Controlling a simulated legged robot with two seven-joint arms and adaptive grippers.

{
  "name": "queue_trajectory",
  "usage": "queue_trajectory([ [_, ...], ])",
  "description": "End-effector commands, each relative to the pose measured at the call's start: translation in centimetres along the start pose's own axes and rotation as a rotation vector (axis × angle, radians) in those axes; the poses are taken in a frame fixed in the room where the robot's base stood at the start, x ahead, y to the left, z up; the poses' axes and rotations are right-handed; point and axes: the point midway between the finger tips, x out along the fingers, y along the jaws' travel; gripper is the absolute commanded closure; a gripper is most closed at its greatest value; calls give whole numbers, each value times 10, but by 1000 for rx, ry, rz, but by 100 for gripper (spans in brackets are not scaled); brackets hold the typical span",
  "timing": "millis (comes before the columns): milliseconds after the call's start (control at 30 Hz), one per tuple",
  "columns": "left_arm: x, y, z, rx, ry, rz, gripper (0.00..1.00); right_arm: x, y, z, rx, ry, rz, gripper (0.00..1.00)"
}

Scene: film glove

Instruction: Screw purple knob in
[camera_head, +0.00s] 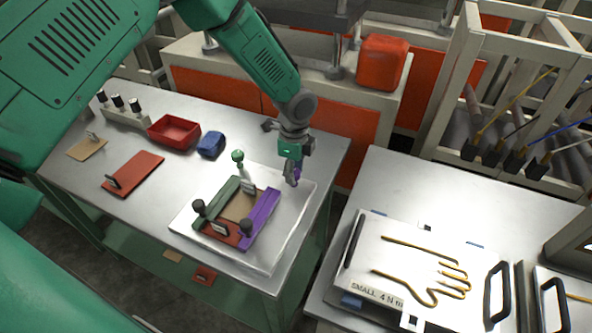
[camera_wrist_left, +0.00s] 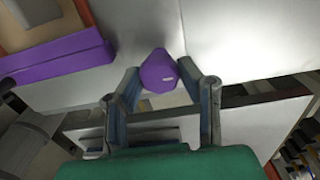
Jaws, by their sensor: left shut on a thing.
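The purple knob (camera_wrist_left: 158,70) is held between the fingertips of my left gripper (camera_wrist_left: 160,88) in the left wrist view. In the head view the left gripper (camera_head: 292,172) is shut on the knob (camera_head: 296,175), near the right end of the purple bar (camera_head: 262,214). The purple bar also shows at upper left in the left wrist view (camera_wrist_left: 60,58), apart from the knob. The bar is one side of a frame with a green bar (camera_head: 217,199) and a red bar (camera_head: 218,230), lying on a pale tray (camera_head: 275,258). My right gripper is not in view.
A green knob (camera_head: 238,156) and dark knobs (camera_head: 199,206) stand around the frame. A red bin (camera_head: 174,132), a blue object (camera_head: 211,144) and a red plate (camera_head: 134,172) lie left on the table. A glove-outline panel (camera_head: 400,262) is on the right table. A gap separates the tables.

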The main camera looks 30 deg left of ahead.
Motion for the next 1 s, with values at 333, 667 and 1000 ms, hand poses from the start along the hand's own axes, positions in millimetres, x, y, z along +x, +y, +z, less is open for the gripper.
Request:
queue_trajectory([
  [333,-3,-4,3,7,-3,-9,97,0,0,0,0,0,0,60],
  [667,-2,-3,1,6,-2,-6,47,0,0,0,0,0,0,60],
  [1000,-24,-4,1,5,0,-8,47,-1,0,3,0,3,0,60],
])
